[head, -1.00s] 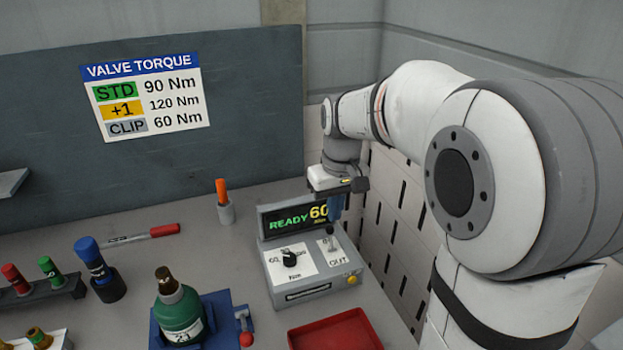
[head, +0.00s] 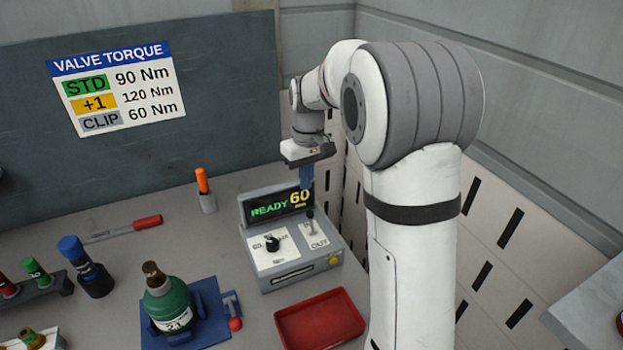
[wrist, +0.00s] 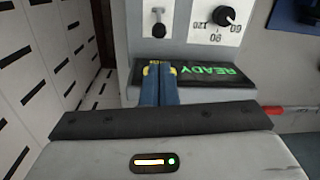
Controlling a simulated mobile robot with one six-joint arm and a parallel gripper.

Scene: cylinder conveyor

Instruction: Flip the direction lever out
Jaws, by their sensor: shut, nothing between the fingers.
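The direction lever (head: 310,215) is a small metal stick with a black knob, on the right of the grey control box (head: 290,283), with an "OUT" label on its near side. In the wrist view the lever (wrist: 158,28) has its black end toward the display, away from the "OUT" side. My gripper (head: 307,187) points down with blue fingers in front of the display's right end, above and behind the lever, apart from it. In the wrist view my gripper (wrist: 160,70) is shut and empty, with its tips over the display.
The display (head: 278,207) reads "READY 60". A black dial (head: 272,243) sits left of the lever. A red tray (head: 320,322) lies in front of the box, a green cylinder (head: 172,305) front left. A slotted white wall (head: 487,225) is on the right.

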